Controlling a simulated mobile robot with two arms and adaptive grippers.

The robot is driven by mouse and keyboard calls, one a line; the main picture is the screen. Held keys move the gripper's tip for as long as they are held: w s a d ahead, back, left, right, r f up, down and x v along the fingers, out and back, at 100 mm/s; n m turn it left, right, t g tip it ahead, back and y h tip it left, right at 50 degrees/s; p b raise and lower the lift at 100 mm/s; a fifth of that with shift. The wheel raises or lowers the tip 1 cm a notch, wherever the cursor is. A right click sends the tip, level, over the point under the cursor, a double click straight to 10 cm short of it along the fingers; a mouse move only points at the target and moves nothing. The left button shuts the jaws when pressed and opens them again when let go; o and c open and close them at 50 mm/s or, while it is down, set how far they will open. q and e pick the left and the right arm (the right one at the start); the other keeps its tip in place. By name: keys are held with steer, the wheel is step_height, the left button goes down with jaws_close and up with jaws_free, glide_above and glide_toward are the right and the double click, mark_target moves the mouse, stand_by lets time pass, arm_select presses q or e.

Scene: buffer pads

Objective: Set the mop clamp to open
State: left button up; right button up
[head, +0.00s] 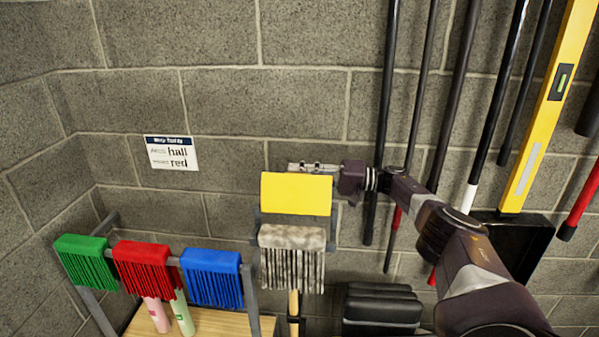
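The mop clamp stands in the lower middle of the head view. Its yellow plate (296,193) is upright above a grey string mop head (292,258), with a dark frame at the sides. A wooden handle (294,312) shows below the strings. My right gripper (312,168) comes in from the right, and its fingers are at the top edge of the yellow plate. The plate partly hides them, so I cannot tell whether they touch it or how far apart they are. My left gripper is not in view.
Green (84,260), red (146,265) and blue (212,277) mop heads hang on a rack at left. Black pads (382,308) are stacked right of the clamp. Several poles and a yellow level (548,110) line the wall at right.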

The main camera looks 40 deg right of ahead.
mark_target(329, 179)
steer(key=o, duration=0.3)
steer(key=shift+s+a+f+g, duration=0.25)
steer(key=shift+a+f+g, duration=0.2)
steer(key=shift+f, duration=0.25)
steer(key=shift+d, duration=0.1)
steer(key=shift+t, duration=0.25)
steer(key=v, duration=0.7)
steer(key=shift+s+d+r, duration=0.15)
steer(key=shift+d+r, duration=0.05)
steer(key=shift+d, duration=0.05)
steer(key=shift+s+d+r, duration=0.1)
steer(key=shift+s+d, duration=0.15)
steer(key=shift+d, duration=0.1)
steer(key=shift+a, duration=0.1)
